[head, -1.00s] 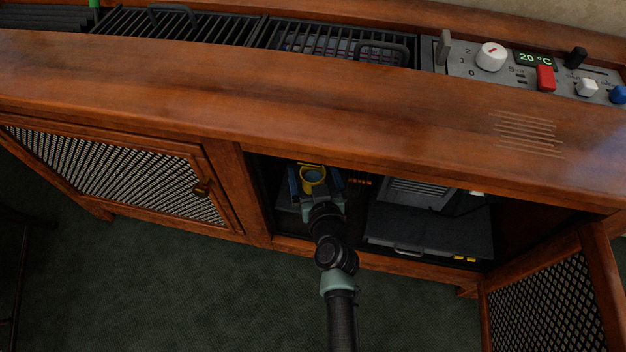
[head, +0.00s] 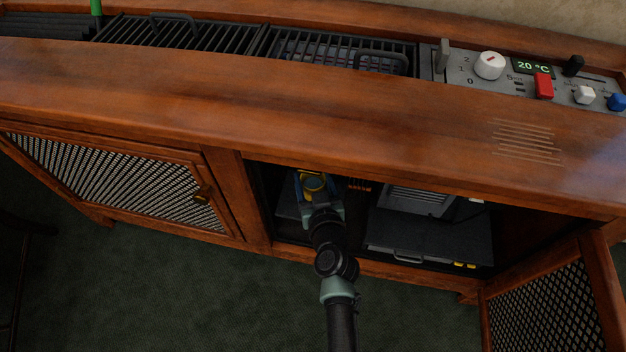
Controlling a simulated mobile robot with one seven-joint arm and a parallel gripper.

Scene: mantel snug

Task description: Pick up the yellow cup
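The yellow cup (head: 314,182) is inside the open right-hand compartment of the wooden cabinet, just under its top edge. Its round rim shows between the blue fingers of my gripper (head: 315,187). The fingers are close against the cup on its left and right sides, so my gripper looks shut on it. My gripper's body and wrist hide the front and lower part of the cup. I cannot tell whether the cup still touches the surface beneath it.
The cabinet's front top edge (head: 330,130) overhangs my gripper closely. A dark grey box (head: 430,240) stands right of it in the compartment. The open mesh door (head: 550,300) is at the lower right. The green floor (head: 180,290) in front is clear.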

